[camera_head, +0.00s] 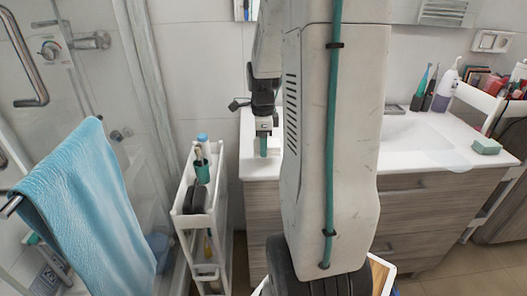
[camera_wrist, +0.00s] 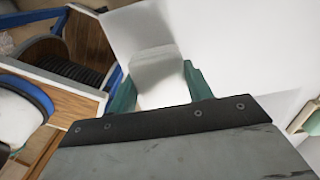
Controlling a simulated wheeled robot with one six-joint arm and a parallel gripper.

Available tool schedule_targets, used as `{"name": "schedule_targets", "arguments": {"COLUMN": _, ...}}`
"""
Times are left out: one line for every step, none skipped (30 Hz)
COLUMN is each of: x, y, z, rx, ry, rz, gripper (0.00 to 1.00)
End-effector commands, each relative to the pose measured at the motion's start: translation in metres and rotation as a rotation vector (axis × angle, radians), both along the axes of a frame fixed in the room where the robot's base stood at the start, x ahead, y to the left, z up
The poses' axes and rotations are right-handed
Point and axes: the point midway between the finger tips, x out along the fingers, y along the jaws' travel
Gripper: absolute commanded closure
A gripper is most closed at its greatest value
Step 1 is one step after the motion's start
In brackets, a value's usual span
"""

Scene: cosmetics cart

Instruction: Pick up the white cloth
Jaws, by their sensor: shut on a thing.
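The white cloth (camera_wrist: 155,62) is between the two teal fingers of my gripper (camera_wrist: 158,78) in the wrist view. My gripper is shut on it, and part of the cloth shows beyond the fingertips. In the head view my gripper (camera_head: 263,147) points down at the left end of the white counter (camera_head: 420,140). The cloth is hard to make out there against the white surface, and my arm hides part of the area. I cannot tell whether the cloth still touches the counter.
A narrow white cart (camera_head: 184,222) with bottles stands left of the counter. A blue towel (camera_head: 85,190) hangs on a bar at far left. A green soap-like block (camera_head: 487,146) and several bottles (camera_head: 445,88) are on the counter's right. The counter's middle is largely hidden by my arm.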

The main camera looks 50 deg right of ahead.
Motion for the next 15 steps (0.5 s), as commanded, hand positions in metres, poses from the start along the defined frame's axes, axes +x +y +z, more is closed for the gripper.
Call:
{"name": "schedule_targets", "arguments": {"x": -0.012, "y": -0.001, "z": 0.001, "rx": -0.001, "ry": -0.001, "rz": -0.004, "gripper": 0.72}}
{"name": "schedule_targets", "arguments": {"x": -0.019, "y": -0.001, "z": 0.001, "rx": 0.0, "ry": 0.0, "rz": -0.005, "gripper": 0.72}}
{"name": "schedule_targets", "arguments": {"x": -0.028, "y": -0.002, "z": 0.002, "rx": 0.0, "ry": 0.0, "rz": -0.006, "gripper": 0.72}}
{"name": "schedule_targets", "arguments": {"x": -0.035, "y": -0.002, "z": 0.003, "rx": 0.0, "ry": 0.0, "rz": -0.007, "gripper": 0.72}}
{"name": "schedule_targets", "arguments": {"x": -0.043, "y": -0.003, "z": 0.003, "rx": -0.001, "ry": -0.001, "rz": -0.007, "gripper": 0.72}}
{"name": "schedule_targets", "arguments": {"x": -0.053, "y": -0.003, "z": 0.004, "rx": 0.0, "ry": 0.0, "rz": -0.007, "gripper": 0.72}}
{"name": "schedule_targets", "arguments": {"x": -0.061, "y": -0.003, "z": 0.005, "rx": -0.001, "ry": -0.001, "rz": -0.007, "gripper": 0.72}}
{"name": "schedule_targets", "arguments": {"x": -0.069, "y": -0.004, "z": 0.006, "rx": -0.001, "ry": -0.001, "rz": -0.008, "gripper": 0.72}}
{"name": "schedule_targets", "arguments": {"x": -0.081, "y": -0.005, "z": 0.007, "rx": -0.001, "ry": -0.001, "rz": -0.008, "gripper": 0.72}}
{"name": "schedule_targets", "arguments": {"x": -0.089, "y": -0.005, "z": 0.008, "rx": -0.001, "ry": -0.001, "rz": -0.008, "gripper": 0.72}}
{"name": "schedule_targets", "arguments": {"x": -0.097, "y": -0.006, "z": 0.008, "rx": -0.001, "ry": -0.001, "rz": -0.008, "gripper": 0.72}}
{"name": "schedule_targets", "arguments": {"x": -0.107, "y": -0.006, "z": 0.009, "rx": -0.001, "ry": -0.001, "rz": -0.008, "gripper": 0.72}}
{"name": "schedule_targets", "arguments": {"x": -0.114, "y": -0.006, "z": 0.01, "rx": -0.001, "ry": -0.001, "rz": -0.008, "gripper": 0.72}}
{"name": "schedule_targets", "arguments": {"x": -0.121, "y": -0.007, "z": 0.01, "rx": -0.001, "ry": -0.001, "rz": -0.007, "gripper": 0.72}}
{"name": "schedule_targets", "arguments": {"x": -0.128, "y": -0.007, "z": 0.011, "rx": 0.0, "ry": 0.0, "rz": -0.007, "gripper": 0.72}}
